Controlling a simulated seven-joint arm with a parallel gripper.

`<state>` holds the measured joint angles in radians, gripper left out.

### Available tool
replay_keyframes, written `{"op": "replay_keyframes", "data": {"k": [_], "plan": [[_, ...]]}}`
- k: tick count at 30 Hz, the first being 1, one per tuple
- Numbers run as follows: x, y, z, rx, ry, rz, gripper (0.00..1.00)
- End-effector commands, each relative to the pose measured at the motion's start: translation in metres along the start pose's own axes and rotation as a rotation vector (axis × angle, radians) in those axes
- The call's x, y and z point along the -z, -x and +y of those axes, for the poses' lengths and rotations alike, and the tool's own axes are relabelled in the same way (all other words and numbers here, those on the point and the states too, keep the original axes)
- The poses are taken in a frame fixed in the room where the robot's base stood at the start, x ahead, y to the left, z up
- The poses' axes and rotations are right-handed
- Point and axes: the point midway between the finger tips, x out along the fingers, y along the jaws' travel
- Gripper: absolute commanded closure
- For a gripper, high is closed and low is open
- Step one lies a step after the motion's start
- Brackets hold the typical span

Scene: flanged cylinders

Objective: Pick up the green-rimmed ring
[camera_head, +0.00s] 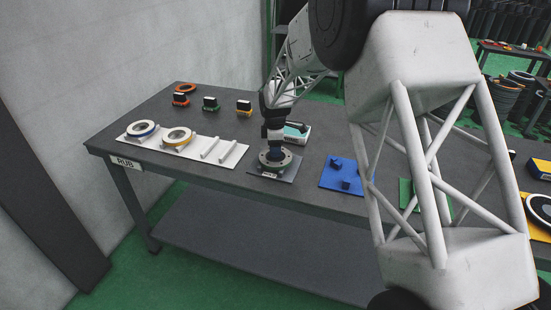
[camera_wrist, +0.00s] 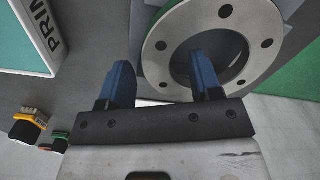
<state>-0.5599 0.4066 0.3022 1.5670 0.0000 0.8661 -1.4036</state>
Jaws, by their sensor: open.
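My gripper (camera_head: 273,150) is open, just above a grey metal flange (camera_head: 288,161) on a grey plate. In the wrist view, the blue fingers of my gripper (camera_wrist: 162,65) are apart. One shows in front of the opening of the flange (camera_wrist: 232,13), the other to the left of its rim. I cannot tell whether they touch it. A blue-rimmed ring (camera_head: 142,128) and a yellow-rimmed ring (camera_head: 177,136) lie on a white rack.
The white rack (camera_head: 232,153) has free slots at right. A teal-white box (camera_head: 298,132) is close behind my gripper. A blue plate (camera_head: 335,181) lies to the right.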

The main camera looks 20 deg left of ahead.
Motion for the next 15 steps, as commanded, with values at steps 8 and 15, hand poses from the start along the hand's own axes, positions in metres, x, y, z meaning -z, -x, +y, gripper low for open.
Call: {"op": "replay_keyframes", "data": {"k": [8, 15], "plan": [[0.0000, 0.0003, 0.0000, 0.000, 0.000, 0.000, 0.41], [0.0000, 0.0003, 0.0000, 0.000, 0.000, 0.000, 0.71]]}}
